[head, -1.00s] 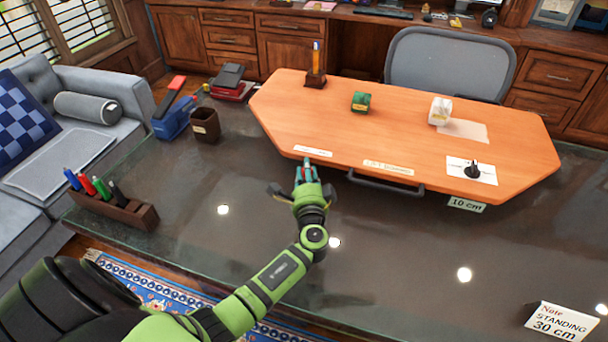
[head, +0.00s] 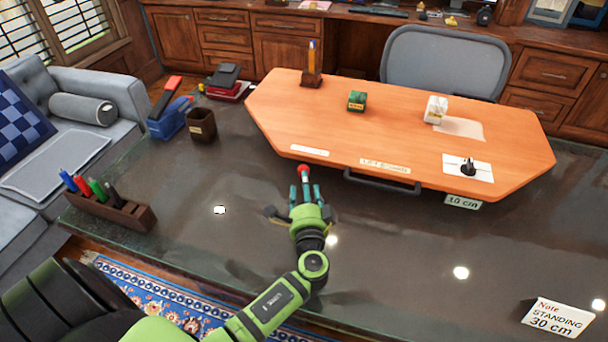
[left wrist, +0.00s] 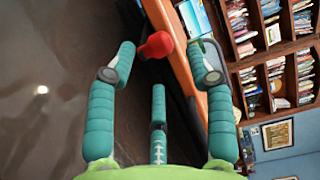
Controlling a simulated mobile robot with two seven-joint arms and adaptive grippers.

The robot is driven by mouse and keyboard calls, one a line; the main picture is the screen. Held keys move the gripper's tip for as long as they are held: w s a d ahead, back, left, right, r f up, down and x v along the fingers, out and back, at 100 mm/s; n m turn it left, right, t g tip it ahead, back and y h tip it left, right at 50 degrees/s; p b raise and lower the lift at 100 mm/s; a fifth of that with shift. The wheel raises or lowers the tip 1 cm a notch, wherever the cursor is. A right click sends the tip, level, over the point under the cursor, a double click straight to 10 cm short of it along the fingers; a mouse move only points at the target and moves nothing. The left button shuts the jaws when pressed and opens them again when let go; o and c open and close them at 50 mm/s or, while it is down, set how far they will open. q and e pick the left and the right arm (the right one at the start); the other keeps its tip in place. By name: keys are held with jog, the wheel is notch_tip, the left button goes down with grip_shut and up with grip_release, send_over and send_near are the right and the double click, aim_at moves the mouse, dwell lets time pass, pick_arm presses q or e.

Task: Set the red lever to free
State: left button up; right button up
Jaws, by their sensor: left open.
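The red lever (head: 303,169) shows as a round red knob at the front edge of the orange wooden desktop (head: 300,118), left of its middle. In the left wrist view the red knob (left wrist: 157,45) lies just beyond and between the fingertips. My left gripper (head: 305,188) is open, its teal fingers pointing at the knob from the near side; it also shows in the left wrist view (left wrist: 163,64). Nothing is held between the fingers. The lever's shaft and setting are hard to make out. My right gripper is not in view.
White labels (head: 385,166) line the desktop's front edge, too small to read surely. A dark handle bar (head: 383,182) hangs below. A black knob (head: 468,166) sits on a white plate at right. A pen holder (head: 110,207) stands at left. The dark lower surface in front is mostly clear.

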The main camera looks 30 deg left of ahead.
pick_arm(q)
jog(key=v, duration=0.5)
jog(key=shift+s+d, duration=0.15)
jog(key=shift+s, duration=0.15)
